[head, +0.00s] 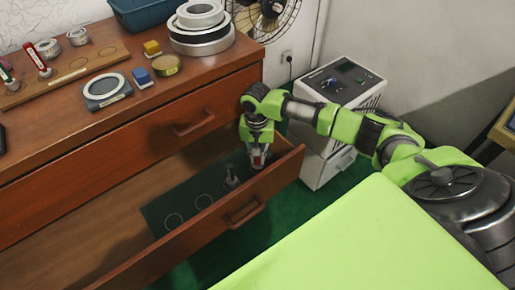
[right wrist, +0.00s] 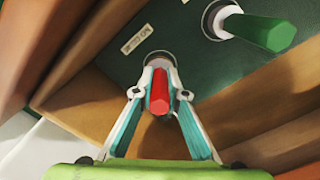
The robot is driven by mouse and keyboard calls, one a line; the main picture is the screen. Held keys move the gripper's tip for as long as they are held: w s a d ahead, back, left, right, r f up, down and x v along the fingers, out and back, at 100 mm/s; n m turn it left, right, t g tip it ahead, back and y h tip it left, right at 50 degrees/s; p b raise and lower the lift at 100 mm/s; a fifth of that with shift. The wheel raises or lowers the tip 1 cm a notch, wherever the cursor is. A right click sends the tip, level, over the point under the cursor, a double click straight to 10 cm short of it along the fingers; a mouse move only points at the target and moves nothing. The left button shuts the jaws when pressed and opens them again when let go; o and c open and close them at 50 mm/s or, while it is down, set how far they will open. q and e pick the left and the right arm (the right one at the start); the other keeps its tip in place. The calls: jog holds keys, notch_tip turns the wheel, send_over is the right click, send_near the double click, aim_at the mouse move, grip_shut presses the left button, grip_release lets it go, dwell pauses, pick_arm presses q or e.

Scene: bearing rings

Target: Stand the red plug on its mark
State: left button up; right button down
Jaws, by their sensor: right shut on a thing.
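The red plug (right wrist: 158,92) is between the two fingers of my right gripper (right wrist: 160,86), which is shut on it. In the head view my right gripper (head: 257,158) points down inside the open drawer, near its right end, with a little of the red plug showing. A ring mark (right wrist: 158,58) on the dark green mat (right wrist: 185,50) shows just beyond the plug; I cannot tell whether the plug touches it. A green plug (right wrist: 265,32) stands in another ring mark beside it. My left gripper is not in view.
The drawer front (head: 220,235) and its right wall (head: 278,172) stand close to the gripper. Empty ring marks (head: 173,221) lie on the mat to the left. The dresser top (head: 125,125) holds tins, rings and a wooden board (head: 75,70).

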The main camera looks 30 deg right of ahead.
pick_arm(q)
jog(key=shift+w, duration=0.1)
pick_arm(e)
jog(key=c, duration=1.9)
grip_release()
jog(key=shift+f, duration=0.1)
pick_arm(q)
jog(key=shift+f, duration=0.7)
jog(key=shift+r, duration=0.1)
pick_arm(e)
notch_tip(320, 180, up, 12)
jog(key=shift+a, duration=0.1)
